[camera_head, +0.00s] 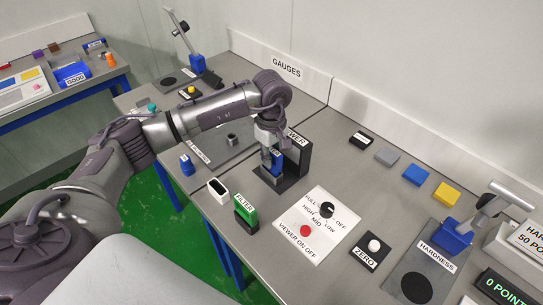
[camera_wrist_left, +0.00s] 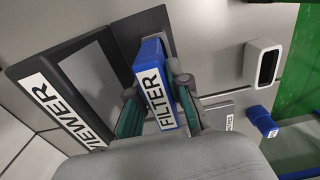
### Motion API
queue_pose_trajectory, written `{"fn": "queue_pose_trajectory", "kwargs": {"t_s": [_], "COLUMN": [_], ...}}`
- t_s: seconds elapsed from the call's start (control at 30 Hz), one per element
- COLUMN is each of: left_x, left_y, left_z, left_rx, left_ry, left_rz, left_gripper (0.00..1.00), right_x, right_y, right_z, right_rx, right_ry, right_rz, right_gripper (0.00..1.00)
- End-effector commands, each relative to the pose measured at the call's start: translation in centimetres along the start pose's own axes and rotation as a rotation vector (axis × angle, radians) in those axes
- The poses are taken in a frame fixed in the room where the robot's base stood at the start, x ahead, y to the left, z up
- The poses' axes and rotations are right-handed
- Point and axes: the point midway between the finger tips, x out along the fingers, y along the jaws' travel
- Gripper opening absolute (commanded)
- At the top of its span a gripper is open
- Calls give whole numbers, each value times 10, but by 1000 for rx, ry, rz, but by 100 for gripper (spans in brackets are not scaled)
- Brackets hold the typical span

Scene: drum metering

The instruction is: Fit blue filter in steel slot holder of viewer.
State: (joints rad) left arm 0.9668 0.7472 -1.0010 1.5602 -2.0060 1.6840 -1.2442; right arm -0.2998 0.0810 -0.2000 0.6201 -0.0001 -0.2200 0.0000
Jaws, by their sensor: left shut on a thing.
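The blue filter (camera_wrist_left: 160,97), with a white FILTER label, is between the teal-padded fingers of my left gripper (camera_wrist_left: 156,92), which is shut on it. In the head view the blue filter (camera_head: 277,158) and my left gripper (camera_head: 269,157) are at the dark viewer (camera_head: 297,157), over its base. In the left wrist view the viewer (camera_wrist_left: 62,92) stands beside the filter on the left. A grey plate, perhaps the steel slot holder (camera_wrist_left: 152,25), shows behind the filter's far end. I cannot tell whether the filter is inside the slot. My right gripper is out of view.
A white slotted box (camera_head: 218,190) and a green filter (camera_head: 246,208) stand near the table's front edge. The viewer control panel (camera_head: 318,226) is right of them. A blue block (camera_head: 186,165) stands at left. Coloured blocks (camera_head: 446,194) line the back right.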

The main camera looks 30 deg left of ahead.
Motion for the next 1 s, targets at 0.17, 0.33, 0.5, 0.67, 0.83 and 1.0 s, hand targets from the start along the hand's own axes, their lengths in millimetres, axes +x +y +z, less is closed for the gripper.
{"fn": "queue_pose_trajectory", "kwargs": {"t_s": [0.17, 0.33, 0.5, 0.67, 0.83, 1.0], "left_x": [6, 10, 14, 18, 17, 17], "left_y": [0, 0, 0, 0, 0, 0], "left_z": [0, 0, 0, 0, 0, 0], "left_rx": [0, 0, 0, 0, 0, 0], "left_ry": [0, 0, 0, 0, 0, 0], "left_rz": [0, 0, 0, 0, 0, 0], "left_gripper": [0, 0, 0, 0, 41, 47], "right_x": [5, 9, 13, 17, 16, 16], "right_y": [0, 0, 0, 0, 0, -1], "right_z": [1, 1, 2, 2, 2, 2], "right_rx": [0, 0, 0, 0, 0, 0], "right_ry": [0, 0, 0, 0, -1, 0], "right_rz": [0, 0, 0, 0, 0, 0], "right_gripper": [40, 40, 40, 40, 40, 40]}}
